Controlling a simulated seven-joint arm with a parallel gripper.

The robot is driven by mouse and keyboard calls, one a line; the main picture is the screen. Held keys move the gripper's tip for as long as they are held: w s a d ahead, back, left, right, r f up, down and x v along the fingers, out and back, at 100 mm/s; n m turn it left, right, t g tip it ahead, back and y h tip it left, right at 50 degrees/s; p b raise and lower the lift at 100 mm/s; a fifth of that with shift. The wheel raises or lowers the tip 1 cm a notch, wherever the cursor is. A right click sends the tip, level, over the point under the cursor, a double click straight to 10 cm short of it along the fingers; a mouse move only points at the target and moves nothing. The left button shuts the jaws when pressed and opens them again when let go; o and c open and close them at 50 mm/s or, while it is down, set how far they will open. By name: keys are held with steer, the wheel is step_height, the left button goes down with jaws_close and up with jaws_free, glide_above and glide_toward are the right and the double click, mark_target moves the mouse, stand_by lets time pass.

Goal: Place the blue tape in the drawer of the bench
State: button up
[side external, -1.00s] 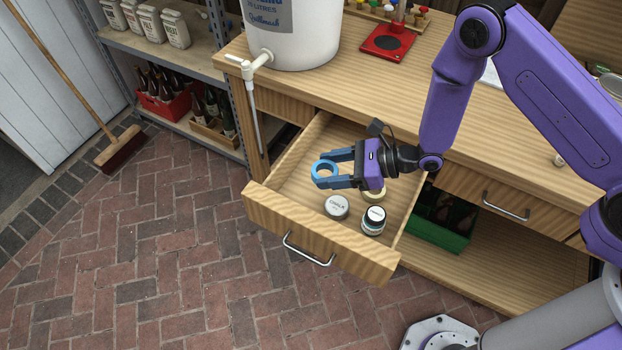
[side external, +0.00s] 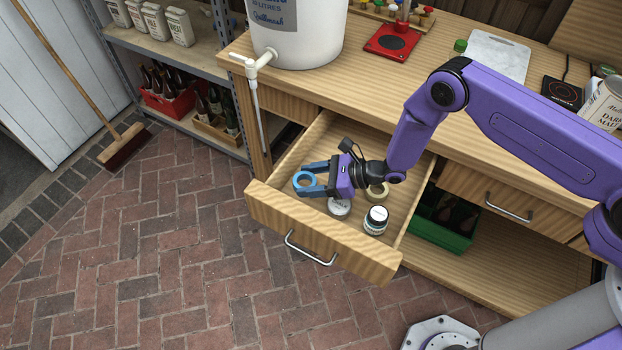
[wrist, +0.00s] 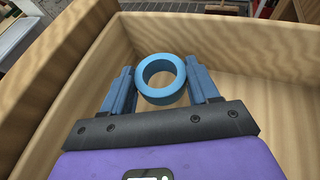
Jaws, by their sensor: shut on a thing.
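The blue tape (side external: 306,182) is a light blue ring. My gripper (side external: 308,181) is shut on it, with a blue finger on each side. In the wrist view the tape (wrist: 160,80) sits between the two fingertips (wrist: 160,88), near an inner corner of the drawer. The wooden drawer (side external: 320,238) is pulled out of the bench (side external: 480,128). The tape is within the drawer's outline, toward its left side. I cannot tell whether the tape touches the drawer floor.
A white bucket (side external: 300,45) with a tap stands on the bench above. A green crate (side external: 442,222) is under the bench.

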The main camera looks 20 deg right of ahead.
steer(key=shift+f, duration=0.7)
steer(key=o, duration=1)
steer(key=shift+r, duration=0.45)
steer(key=v, duration=1.2)
steer(key=shift+r, duration=0.15)
